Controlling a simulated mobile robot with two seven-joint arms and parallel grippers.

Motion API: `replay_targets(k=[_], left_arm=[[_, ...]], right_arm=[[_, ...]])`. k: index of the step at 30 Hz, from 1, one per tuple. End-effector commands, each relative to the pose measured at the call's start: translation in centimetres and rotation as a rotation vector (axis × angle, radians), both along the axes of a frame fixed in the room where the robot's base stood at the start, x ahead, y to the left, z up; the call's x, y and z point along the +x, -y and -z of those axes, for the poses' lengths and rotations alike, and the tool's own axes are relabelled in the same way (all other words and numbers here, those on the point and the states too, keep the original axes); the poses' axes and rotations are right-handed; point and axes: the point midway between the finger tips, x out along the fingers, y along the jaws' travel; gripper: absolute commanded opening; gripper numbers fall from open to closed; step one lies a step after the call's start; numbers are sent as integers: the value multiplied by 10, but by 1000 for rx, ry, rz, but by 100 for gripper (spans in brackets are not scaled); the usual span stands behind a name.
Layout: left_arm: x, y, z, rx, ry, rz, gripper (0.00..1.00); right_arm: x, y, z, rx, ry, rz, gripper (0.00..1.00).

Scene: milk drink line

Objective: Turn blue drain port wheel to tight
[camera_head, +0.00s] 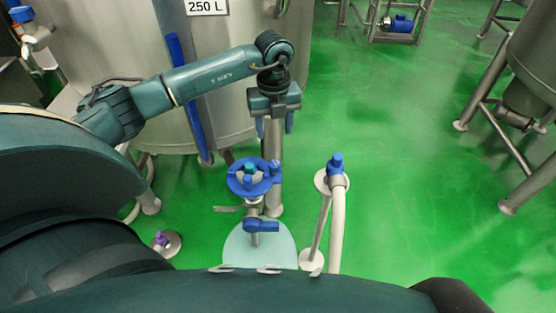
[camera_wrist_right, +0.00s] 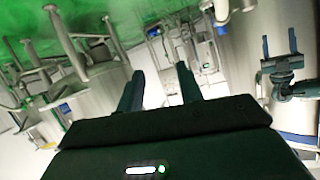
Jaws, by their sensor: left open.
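The blue drain port wheel (camera_head: 234,184) is in the lower middle of the head view, on a metal port in front of the large tank. My left gripper (camera_head: 275,129) points down above and slightly right of the wheel in the picture. Its fingers are apart, with no wheel rim between them. My left gripper also shows at the right of the right wrist view (camera_wrist_right: 279,46). My right gripper (camera_wrist_right: 160,72) has its two fingers spread with nothing held between them. I cannot make out the wheel in the right wrist view.
A blue lever handle (camera_head: 262,226) sits below the wheel. A blue-topped pipe (camera_head: 337,166) stands to its right. The steel tank (camera_head: 225,105) with a "250 L" label rises behind. Green floor (camera_head: 420,150) is open on the right, with tank legs beyond.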

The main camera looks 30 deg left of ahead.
Motion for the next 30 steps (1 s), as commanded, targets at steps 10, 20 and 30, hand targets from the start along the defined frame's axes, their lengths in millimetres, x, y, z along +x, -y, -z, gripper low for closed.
replay_targets(k=[10,20,30], left_arm=[[-1,1,69,-4,-6,3,52],[-1,2,119,-6,-2,4,52],[-1,2,126,-6,-1,5,52]], right_arm=[[-3,1,5,-2,5,1,36],[-2,3,-2,-4,38,7,36],[-7,4,1,-6,27,8,36]])
